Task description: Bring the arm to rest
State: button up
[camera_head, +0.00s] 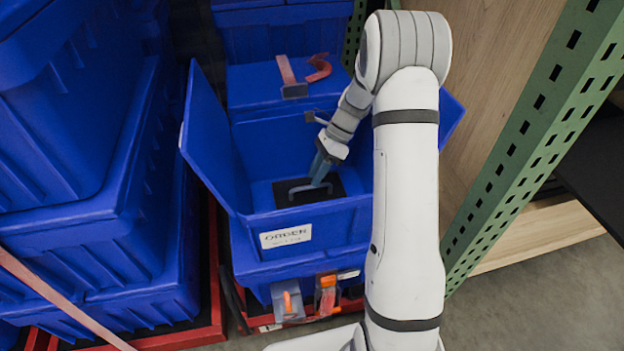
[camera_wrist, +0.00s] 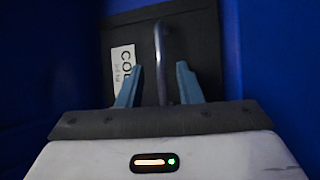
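My gripper (camera_head: 320,172) reaches down into an open blue tote (camera_head: 212,150). In the wrist view the two blue fingers of my gripper (camera_wrist: 157,78) stand apart, with nothing held between them. A flat dark case (camera_head: 338,188) with a grey handle (camera_head: 306,187) lies on the tote's floor. In the wrist view the handle (camera_wrist: 160,60) shows between the fingers, with gaps on both sides; I cannot tell how deep the fingertips sit around it. The dark case (camera_wrist: 195,40) carries a white label, partly hidden by the left finger.
Stacked blue totes (camera_head: 90,230) stand close on the left. Another blue tote with a loose red strap (camera_head: 318,68) is behind. A green perforated rack post (camera_head: 540,130) and a wooden panel (camera_head: 490,80) are on the right. Orange latches (camera_head: 327,292) are on the front below.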

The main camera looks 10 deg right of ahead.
jog(key=shift+v, duration=1.35)
jog(key=s+r+n+t+h+p, duration=0.1)
jog(key=s+r+n+p, duration=0.5)
jog(key=r, duration=0.7)
jog(key=s+a+r+n+t+h+p, duration=0.1)
jog(key=s+r+n+t+h+p, duration=0.1)
jog(key=s+r+n+p, duration=0.4)
jog(key=s+a+r+n+t+h+p, duration=0.1)
jog(key=s+r+n+t+h+p, duration=0.1)
jog(key=s+r+n+p, duration=0.5)
jog(key=s+r+p, duration=0.3)
jog(key=r, duration=0.3)
jog(key=s+r+h+p, duration=0.1)
jog(key=s+r+p, duration=0.1)
jog(key=r, duration=0.5)
jog(key=shift+s+a+r+p, duration=0.2)
jog(key=shift+s+r+p, duration=0.15)
jog(key=shift+p, duration=0.2)
